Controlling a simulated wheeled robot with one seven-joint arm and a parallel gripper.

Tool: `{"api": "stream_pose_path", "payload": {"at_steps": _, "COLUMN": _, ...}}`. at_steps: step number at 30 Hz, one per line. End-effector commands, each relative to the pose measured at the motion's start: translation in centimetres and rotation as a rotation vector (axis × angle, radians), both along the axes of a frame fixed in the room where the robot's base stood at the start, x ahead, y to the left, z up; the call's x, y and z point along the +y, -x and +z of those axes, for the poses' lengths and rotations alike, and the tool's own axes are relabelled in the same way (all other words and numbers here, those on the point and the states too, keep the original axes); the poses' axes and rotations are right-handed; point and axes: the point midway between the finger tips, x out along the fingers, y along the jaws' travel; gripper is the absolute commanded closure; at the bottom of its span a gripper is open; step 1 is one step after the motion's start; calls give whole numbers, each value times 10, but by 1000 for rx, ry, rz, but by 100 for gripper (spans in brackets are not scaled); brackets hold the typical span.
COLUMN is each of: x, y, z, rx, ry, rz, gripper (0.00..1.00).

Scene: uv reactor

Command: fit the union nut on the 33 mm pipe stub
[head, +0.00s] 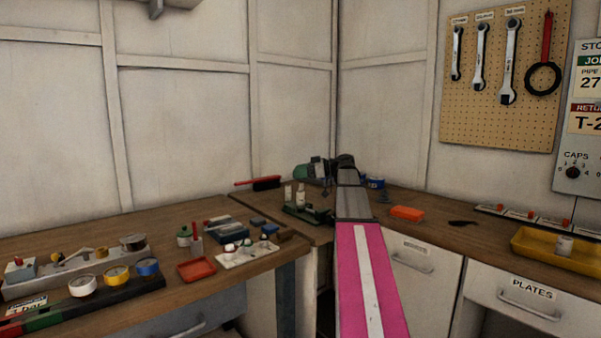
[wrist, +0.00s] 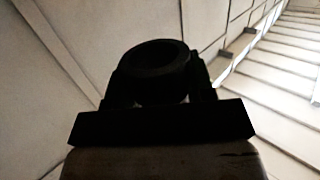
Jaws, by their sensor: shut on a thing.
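My gripper (wrist: 159,78) is shut on a dark ring-shaped part in the wrist view, which I take to be the union nut (wrist: 160,92). The nut sits between the two fingers with its round opening facing up and away in the picture. It is nearly black in shadow, so its thread and markings do not show. In the head view my pink arm reaches into the back corner, and its dark end (head: 346,163) is small there; the nut cannot be made out. I cannot pick out the 33 mm pipe stub in either view.
Wrenches hang on a pegboard (head: 500,125).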

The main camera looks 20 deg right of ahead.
Motion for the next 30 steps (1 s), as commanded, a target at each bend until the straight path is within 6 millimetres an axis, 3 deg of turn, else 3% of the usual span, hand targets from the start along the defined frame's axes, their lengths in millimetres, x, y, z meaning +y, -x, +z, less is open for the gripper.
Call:
{"api": "stream_pose_path", "payload": {"at_steps": 18, "x": 0, "y": 0, "z": -42, "rx": 1, "ry": 0, "rz": -1, "gripper": 74}}
{"api": "stream_pose_path", "payload": {"at_steps": 30, "x": 0, "y": 0, "z": -45, "rx": 0, "ry": 0, "rz": -1, "gripper": 74}}
